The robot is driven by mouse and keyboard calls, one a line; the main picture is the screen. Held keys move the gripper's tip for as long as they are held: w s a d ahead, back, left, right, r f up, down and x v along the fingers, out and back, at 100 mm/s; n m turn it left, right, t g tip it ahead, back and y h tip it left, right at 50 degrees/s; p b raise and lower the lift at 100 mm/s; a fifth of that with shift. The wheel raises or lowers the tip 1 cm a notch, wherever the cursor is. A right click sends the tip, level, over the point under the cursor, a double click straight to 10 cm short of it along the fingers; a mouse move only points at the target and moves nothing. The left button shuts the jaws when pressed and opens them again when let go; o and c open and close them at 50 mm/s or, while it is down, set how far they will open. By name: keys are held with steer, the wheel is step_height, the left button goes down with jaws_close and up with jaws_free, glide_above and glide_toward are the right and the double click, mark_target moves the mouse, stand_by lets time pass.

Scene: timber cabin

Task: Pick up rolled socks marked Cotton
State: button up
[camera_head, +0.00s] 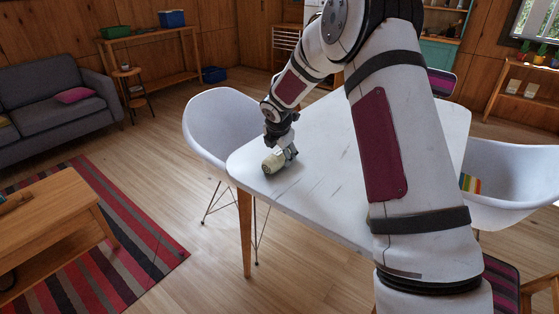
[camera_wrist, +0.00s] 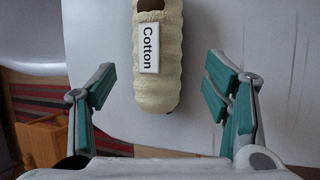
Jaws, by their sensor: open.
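The rolled socks (camera_wrist: 158,85) are a cream, ribbed roll with a white label reading "Cotton" in the wrist view. They lie on the white table (camera_head: 315,150), near its left corner; in the head view the roll (camera_head: 271,162) shows just under my gripper (camera_head: 283,153). In the wrist view my gripper (camera_wrist: 163,90) is open, with a teal-padded finger on each side of the roll. There is a gap between the roll and each finger. The far end of the roll is cut off by the top of the wrist view.
A white chair (camera_head: 215,115) stands close to the table's left side, and another white chair (camera_head: 515,180) is at the right. My arm hides much of the table's right part. The tabletop around the socks looks clear.

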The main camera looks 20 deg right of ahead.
mark_target(279, 155)
steer(key=x, duration=0.5)
steer(key=shift+w+d+b, duration=0.1)
steer(key=shift+w+b, duration=0.1)
steer(key=shift+b, duration=0.2)
steer(key=shift+r, duration=0.1)
steer(key=c, duration=1.3)
